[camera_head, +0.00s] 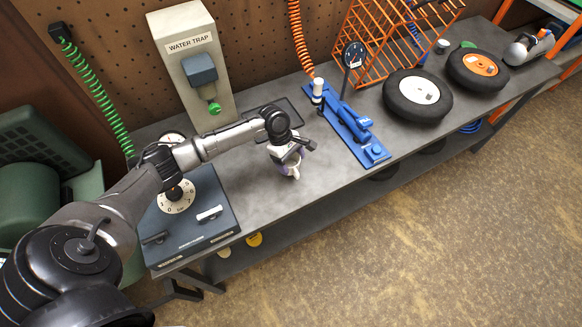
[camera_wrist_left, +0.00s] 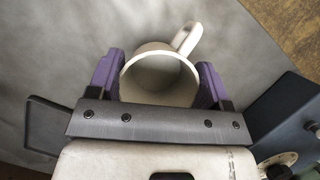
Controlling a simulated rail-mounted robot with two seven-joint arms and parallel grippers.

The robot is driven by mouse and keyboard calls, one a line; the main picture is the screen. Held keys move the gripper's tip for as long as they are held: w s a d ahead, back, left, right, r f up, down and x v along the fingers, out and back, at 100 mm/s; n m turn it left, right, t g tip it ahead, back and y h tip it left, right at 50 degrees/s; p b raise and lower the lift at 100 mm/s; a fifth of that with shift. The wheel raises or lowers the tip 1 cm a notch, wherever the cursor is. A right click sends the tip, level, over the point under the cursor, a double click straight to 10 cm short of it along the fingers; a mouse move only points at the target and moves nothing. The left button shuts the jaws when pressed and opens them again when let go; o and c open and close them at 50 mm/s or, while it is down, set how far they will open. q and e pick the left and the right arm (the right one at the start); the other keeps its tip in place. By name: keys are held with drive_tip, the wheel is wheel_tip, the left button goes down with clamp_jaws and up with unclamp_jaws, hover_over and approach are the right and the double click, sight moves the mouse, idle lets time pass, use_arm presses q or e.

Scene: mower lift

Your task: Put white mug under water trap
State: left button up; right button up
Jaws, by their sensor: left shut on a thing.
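The white mug (camera_wrist_left: 160,77) sits between the purple fingers of my left gripper (camera_wrist_left: 158,82), which is shut on it. Its handle points up and to the right in the left wrist view. In the head view the mug (camera_head: 291,170) shows only partly below my left gripper (camera_head: 288,163), over the bench. I cannot tell whether it touches the bench. The water trap (camera_head: 190,65) is a grey upright stand with a labelled panel, a dark blue block and a green valve, to the left of and behind the mug. My right gripper is not in view.
A dark flat tray (camera_head: 282,113) lies on the bench beside the water trap. A blue-grey control box with dials (camera_head: 212,216) stands left of the gripper. A blue lift tool (camera_head: 345,128) and two wheels (camera_head: 418,97) are to the right. Bare bench (camera_head: 250,180) surrounds the mug.

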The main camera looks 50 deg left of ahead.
sight(291, 168)
use_arm(q)
drive_tip(key=shift+f+b, duration=0.5)
drive_tip(key=shift+f, duration=1.5)
drive_tip(key=o, duration=0.9)
drive_tip(key=shift+f, duration=0.15)
drive_tip(key=shift+o, duration=0.2)
